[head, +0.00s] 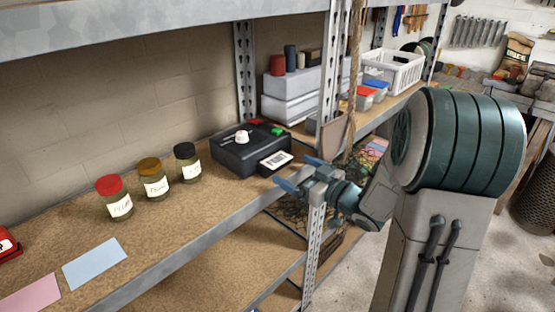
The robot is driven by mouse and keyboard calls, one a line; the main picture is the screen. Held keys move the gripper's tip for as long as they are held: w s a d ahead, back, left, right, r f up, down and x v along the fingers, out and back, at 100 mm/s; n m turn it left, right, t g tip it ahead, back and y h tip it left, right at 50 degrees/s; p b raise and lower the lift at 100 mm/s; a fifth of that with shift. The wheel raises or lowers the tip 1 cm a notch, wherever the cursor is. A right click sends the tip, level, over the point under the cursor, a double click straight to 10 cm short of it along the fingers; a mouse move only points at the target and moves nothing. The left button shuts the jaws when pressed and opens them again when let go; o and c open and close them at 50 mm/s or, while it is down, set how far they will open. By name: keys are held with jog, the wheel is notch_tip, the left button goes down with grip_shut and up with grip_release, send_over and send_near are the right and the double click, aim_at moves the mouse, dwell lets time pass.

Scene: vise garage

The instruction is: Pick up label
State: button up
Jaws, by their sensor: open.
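The label (276,160) is a small white piece with a black barcode. It sticks out of the front slot of a black label printer (238,152), which stands on the brown shelf board. My gripper (282,174) has blue fingers and is open and empty. In the picture it is just below and right of the label, near the shelf's front edge. The fingers look apart from the label, but the exact depth gap is hard to tell.
Jars with a red lid (115,199), a brown lid (153,179) and a black lid (187,163) stand left of the printer. A blue card (95,262) and a pink card (32,294) lie in front. A metal shelf post (315,235) rises near my gripper.

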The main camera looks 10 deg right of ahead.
aim_at(288, 176)
jog(key=x, duration=0.3)
jog(key=shift+w+a, duration=0.15)
jog(key=shift+w, duration=0.2)
jog(key=c, duration=1.1)
jog(key=shift+r, duration=0.1)
